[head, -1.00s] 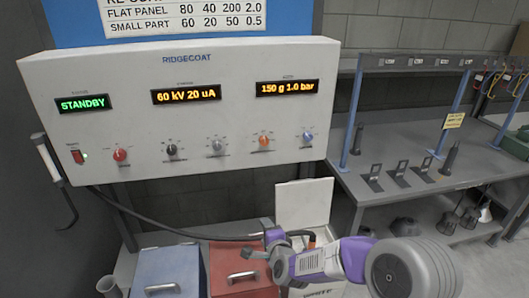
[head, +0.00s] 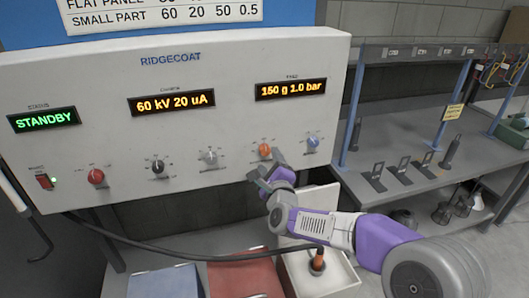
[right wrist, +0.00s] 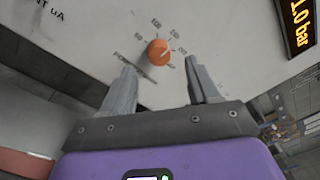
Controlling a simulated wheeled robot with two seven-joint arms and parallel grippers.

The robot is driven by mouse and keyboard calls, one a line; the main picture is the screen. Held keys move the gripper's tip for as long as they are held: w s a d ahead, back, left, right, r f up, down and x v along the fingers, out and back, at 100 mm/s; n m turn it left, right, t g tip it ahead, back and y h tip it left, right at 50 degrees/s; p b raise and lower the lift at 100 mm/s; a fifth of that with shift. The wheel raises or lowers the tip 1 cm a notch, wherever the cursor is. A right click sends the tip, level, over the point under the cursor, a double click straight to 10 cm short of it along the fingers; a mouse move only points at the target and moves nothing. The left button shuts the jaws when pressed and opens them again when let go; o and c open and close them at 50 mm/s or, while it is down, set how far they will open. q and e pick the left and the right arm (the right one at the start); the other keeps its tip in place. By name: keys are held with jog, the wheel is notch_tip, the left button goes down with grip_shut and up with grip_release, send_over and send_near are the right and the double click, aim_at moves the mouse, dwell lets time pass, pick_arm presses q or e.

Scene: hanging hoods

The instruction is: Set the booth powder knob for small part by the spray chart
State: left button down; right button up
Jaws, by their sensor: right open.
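The orange knob (head: 265,150) sits on the white RIDGECOAT panel (head: 215,125), under the amber display (head: 290,90) reading 150 g 1.0 bar. In the right wrist view the orange knob (right wrist: 159,52) shows ahead, between my fingertips, with a printed scale around it. My right gripper (head: 266,170) is open and empty, just below the knob and apart from it. The chart (head: 160,15) above the panel shows the small part row as 60 20 50 0.5. My left gripper is not in view.
Red (head: 96,176), black (head: 157,166), grey (head: 210,156) and blue (head: 313,142) knobs line the panel, with a red switch (head: 45,181) at left. Other displays read STANDBY and 60 kV 20 uA. Bins and a hose lie below; a grey bench (head: 400,130) stands right.

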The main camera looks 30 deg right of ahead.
aim_at(266, 152)
jog(key=shift+x, duration=2.2)
jog(key=shift+c, duration=0.2)
jog(key=shift+f, duration=0.1)
jog(key=c, duration=1)
